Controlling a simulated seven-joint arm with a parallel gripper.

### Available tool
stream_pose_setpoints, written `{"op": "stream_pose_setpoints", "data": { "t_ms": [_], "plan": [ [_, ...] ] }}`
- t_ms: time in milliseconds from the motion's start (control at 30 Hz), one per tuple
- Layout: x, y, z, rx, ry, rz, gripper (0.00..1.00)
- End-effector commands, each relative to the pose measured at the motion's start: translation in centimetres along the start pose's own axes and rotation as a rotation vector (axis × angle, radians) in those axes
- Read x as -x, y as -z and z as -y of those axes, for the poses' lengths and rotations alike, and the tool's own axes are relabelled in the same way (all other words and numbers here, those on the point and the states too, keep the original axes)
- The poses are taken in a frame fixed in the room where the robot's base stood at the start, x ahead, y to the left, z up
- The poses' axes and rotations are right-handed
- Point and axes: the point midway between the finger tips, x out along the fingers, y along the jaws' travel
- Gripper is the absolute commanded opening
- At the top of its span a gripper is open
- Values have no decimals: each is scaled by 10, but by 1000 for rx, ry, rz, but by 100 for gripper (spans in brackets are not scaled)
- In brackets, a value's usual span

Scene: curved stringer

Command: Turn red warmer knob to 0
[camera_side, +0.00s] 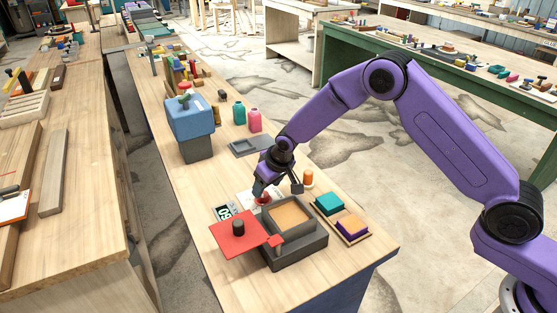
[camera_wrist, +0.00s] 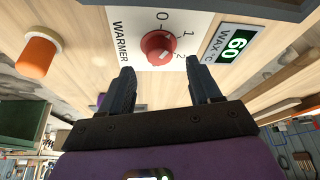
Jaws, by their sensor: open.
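The red warmer knob (camera_wrist: 158,47) sits on a white panel (camera_wrist: 125,15) marked WARMER, with the numbers 0, 1 and 2 around it. A pale mark on the knob appears to point toward the 2. In the side view the knob (camera_side: 262,199) is small and partly hidden by my gripper (camera_side: 276,189). In the wrist view my gripper (camera_wrist: 160,80) is open and empty. Its two fingers are spread to either side below the knob in the picture, apart from it. A green display (camera_wrist: 237,43) beside the panel reads 60, labelled WAX °C.
A dark grey pot of tan wax (camera_side: 288,214) stands close in front of my gripper. A red plate with a black handle (camera_side: 238,228) is left of it. An orange-capped peg (camera_side: 308,178) and coloured blocks (camera_side: 340,214) are to the right. A grey tray (camera_side: 250,146) lies behind.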

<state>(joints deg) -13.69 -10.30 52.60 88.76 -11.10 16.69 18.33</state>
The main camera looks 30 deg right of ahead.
Motion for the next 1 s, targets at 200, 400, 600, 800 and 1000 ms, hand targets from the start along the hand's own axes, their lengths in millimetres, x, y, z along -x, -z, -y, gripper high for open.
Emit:
{"op": "stream_pose_setpoints", "data": {
  "t_ms": [200,400,600,800,1000],
  "plan": [
    [40,1,0,0,1,-3,63],
    [76,1,0,0,1,-4,63],
    [108,0,0,0,1,-2,63],
    [129,0,0,1,1,-1,63],
    [134,-1,0,1,0,1,63]
  ]
}}
